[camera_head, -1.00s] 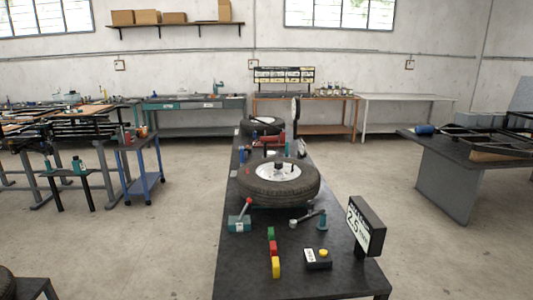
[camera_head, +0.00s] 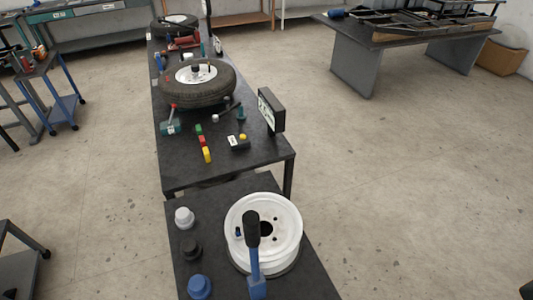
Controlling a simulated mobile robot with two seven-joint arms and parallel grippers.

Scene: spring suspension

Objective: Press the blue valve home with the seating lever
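A white wheel rim (camera_head: 285,222) lies flat on the near black table. A small dark-blue piece, which looks like the blue valve (camera_head: 238,232), stands at the left part of the rim's face; how deep it sits cannot be told. A lever with a black grip (camera_head: 252,230) and a blue lower part (camera_head: 257,287) stands upright in front of the rim, covering part of it. It looks like the seating lever. Neither of my grippers is in view.
A white knob-like piece (camera_head: 184,218), a black one (camera_head: 190,248) and a blue one (camera_head: 199,287) stand left of the rim. A farther black table (camera_head: 222,172) holds a tyre (camera_head: 195,82), coloured blocks and a display box (camera_head: 270,110). Open floor lies to the right.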

